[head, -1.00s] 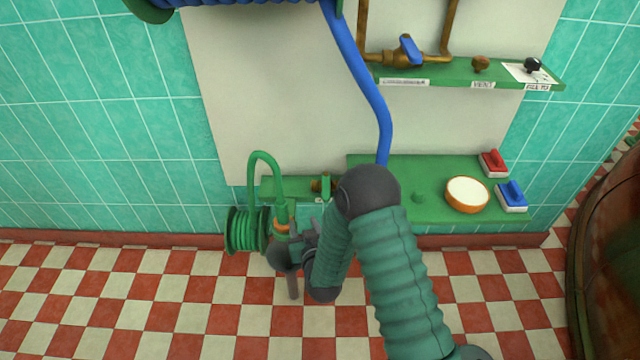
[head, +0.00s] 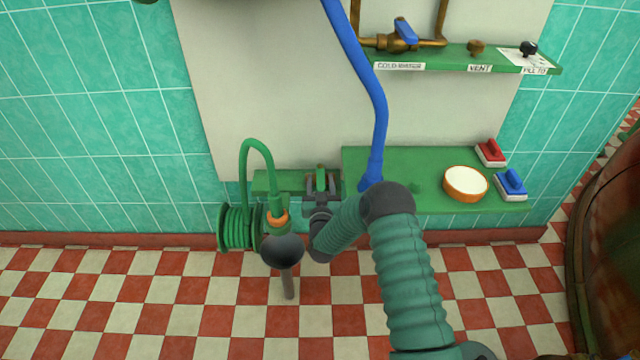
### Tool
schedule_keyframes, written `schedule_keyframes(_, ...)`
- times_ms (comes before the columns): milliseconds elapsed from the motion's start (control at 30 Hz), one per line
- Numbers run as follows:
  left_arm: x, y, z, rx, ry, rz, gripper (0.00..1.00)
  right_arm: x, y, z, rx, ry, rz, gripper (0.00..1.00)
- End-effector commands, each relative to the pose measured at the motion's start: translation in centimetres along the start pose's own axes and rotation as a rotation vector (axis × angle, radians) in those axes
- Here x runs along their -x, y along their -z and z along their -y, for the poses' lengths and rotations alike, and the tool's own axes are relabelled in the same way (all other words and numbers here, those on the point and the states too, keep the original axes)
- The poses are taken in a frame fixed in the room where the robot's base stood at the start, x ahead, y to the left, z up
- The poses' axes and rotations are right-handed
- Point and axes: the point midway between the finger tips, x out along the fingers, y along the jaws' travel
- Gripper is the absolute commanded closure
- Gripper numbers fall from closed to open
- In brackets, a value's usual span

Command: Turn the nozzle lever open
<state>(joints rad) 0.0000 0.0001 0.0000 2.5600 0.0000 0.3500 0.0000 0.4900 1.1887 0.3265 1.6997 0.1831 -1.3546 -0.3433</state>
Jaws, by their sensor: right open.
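A green hose (head: 257,147) arches over to an orange collar (head: 277,218). Below the collar is a dark rounded nozzle piece (head: 282,251) with a brownish-grey rod (head: 288,284) pointing down. A small green lever (head: 321,174) stands upright on the low green shelf, right of the hose. My right gripper (head: 321,182) is open, one finger on each side of this lever. Whether the fingers touch it, I cannot tell. The brass valve body under the lever is mostly hidden by my gripper. My left gripper is not in view.
A green hose reel (head: 237,230) is left of the nozzle. A blue hose (head: 372,105) hangs down just right of my gripper. An orange-rimmed bowl (head: 466,183), a red brush (head: 490,152) and a blue brush (head: 511,184) sit to the right. A brass valve with a blue lever (head: 405,31) is above.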

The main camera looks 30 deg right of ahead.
Motion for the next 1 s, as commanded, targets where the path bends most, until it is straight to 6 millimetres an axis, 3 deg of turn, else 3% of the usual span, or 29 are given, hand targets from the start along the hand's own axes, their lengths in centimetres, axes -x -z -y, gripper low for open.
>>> schedule_keyframes(133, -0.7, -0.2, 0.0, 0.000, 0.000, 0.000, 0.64, -1.5, -0.1, 0.0, 0.000, 0.000, 0.001, 0.53)
schedule_keyframes(400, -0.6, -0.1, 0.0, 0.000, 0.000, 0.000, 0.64, -1.7, 0.1, 0.0, 0.000, 0.000, 0.001, 0.53)
schedule_keyframes(767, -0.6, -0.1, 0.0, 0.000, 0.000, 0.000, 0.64, -1.6, 0.0, 0.0, 0.000, 0.001, 0.001, 1.00)
schedule_keyframes(1000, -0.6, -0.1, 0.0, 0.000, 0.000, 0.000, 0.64, -1.6, 0.0, 0.0, 0.000, 0.001, 0.001, 1.00)
